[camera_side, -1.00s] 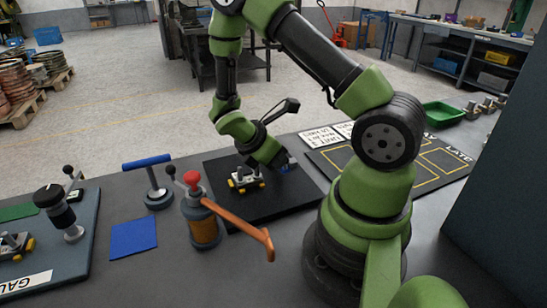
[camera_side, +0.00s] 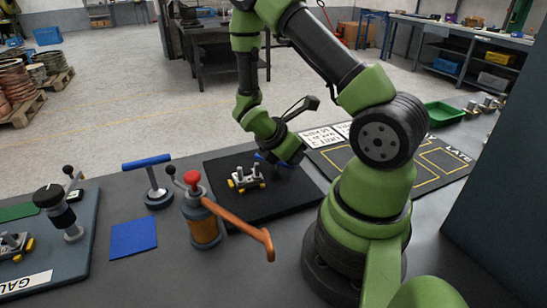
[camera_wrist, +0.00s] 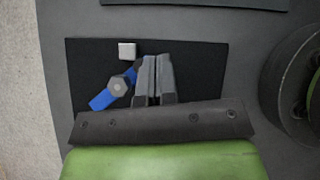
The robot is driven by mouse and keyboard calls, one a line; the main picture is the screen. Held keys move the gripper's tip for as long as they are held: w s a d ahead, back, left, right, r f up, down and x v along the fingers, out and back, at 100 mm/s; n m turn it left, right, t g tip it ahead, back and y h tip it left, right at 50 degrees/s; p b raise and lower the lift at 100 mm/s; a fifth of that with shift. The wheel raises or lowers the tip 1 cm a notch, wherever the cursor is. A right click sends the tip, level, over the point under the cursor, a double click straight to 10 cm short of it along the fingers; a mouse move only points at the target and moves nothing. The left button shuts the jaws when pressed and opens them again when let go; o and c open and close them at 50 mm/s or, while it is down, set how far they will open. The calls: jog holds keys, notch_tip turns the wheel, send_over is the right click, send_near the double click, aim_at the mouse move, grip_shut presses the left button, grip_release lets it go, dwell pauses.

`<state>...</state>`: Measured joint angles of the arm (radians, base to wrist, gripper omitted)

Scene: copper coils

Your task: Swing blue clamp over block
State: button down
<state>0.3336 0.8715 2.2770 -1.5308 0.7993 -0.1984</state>
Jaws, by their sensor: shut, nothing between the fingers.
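The blue clamp (camera_wrist: 103,100) is a short bar with a round grey bolt head (camera_wrist: 120,86) on it. In the wrist view it lies slanted on the black plate (camera_wrist: 85,70), just left of my gripper (camera_wrist: 155,62). Its upper end runs to the left finger; I cannot tell whether they touch. A small pale block (camera_wrist: 127,50) sits just above the clamp in that view, and the bar does not cover it. My fingers are shut with nothing between them. In the side view a bit of blue (camera_side: 261,157) shows beside my gripper, low over the plate.
A grey part with yellow feet (camera_side: 246,178) stands on the plate's left half. An orange-handled tool with a red knob (camera_side: 203,217) stands left of the plate. A blue-handled stand (camera_side: 157,190) and blue mat (camera_side: 133,238) lie further left.

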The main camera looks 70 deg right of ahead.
jog(key=shift+s+d, duration=0.25)
jog(key=shift+d, duration=0.35)
dwell(1.1)
jog(key=a, duration=0.1)
jog(key=a+r, duration=0.1)
jog(key=a, duration=0.1)
jog(key=s+a, duration=0.1)
jog(key=shift+a+r, duration=0.3)
jog(key=s+a+r, duration=0.1)
jog(key=a+r, duration=0.4)
jog(key=r, duration=0.2)
jog(key=shift+s+a, duration=0.2)
jog(key=shift+s, duration=0.05)
